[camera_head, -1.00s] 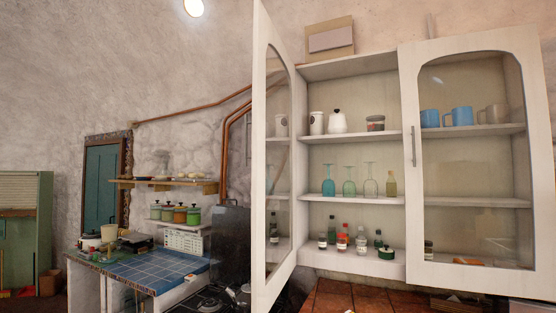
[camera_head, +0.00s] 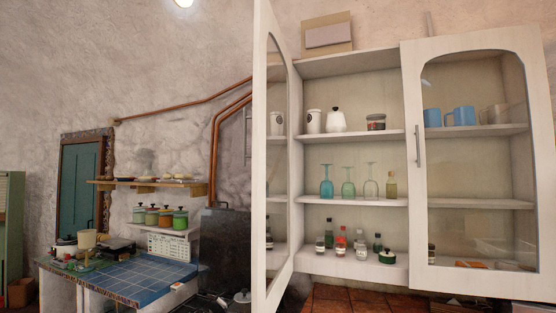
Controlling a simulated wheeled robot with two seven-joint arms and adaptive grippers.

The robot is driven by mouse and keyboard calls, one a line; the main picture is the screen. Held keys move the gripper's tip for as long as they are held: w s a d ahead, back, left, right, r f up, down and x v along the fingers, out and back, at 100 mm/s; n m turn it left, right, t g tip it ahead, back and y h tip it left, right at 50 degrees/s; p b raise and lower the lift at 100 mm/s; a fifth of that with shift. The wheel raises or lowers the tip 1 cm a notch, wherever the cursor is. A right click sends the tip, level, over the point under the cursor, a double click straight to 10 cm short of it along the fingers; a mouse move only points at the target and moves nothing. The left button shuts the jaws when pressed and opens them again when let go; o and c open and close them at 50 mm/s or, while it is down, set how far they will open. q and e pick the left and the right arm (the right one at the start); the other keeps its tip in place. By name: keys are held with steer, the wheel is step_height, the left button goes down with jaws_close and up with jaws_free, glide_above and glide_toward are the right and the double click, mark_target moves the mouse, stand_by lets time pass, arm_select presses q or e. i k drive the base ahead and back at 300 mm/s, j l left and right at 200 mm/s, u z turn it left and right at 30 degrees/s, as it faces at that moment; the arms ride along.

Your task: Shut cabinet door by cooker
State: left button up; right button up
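The wall cabinet is white with glass-paned doors. Its left door (camera_head: 272,235), on the side of the cooker, stands wide open and juts out toward me. The right door (camera_head: 407,190) is shut and has a vertical metal handle (camera_head: 419,146). The cooker (camera_head: 222,301) is low in the picture, left of the open door and partly hidden by it, with a dark upright panel (camera_head: 226,235) behind it. No handle shows clearly on the open door. Neither of my grippers is in view.
The cabinet shelves hold glasses (camera_head: 349,188), bottles (camera_head: 341,240) and mugs (camera_head: 459,115). A blue tiled counter (camera_head: 140,277) with pots and jars lies at the left. A wooden wall shelf (camera_head: 150,188) hangs above it. The space before the open door looks clear.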

mark_target(272, 241)
steer(key=i+j+z, duration=0.2)
steer(key=j, duration=0.15)
steer(key=i+j+z, duration=0.2)
steer(key=j, duration=0.15)
steer(key=i+j+z, duration=0.15)
steer(key=j, duration=0.3)
steer(key=i+j+z, duration=0.2)
steer(key=j, duration=0.2)
steer(key=i+j+z, duration=0.2)
steer(key=j, duration=0.25)
steer(key=j+z, duration=0.2)
steer(key=j, duration=0.25)
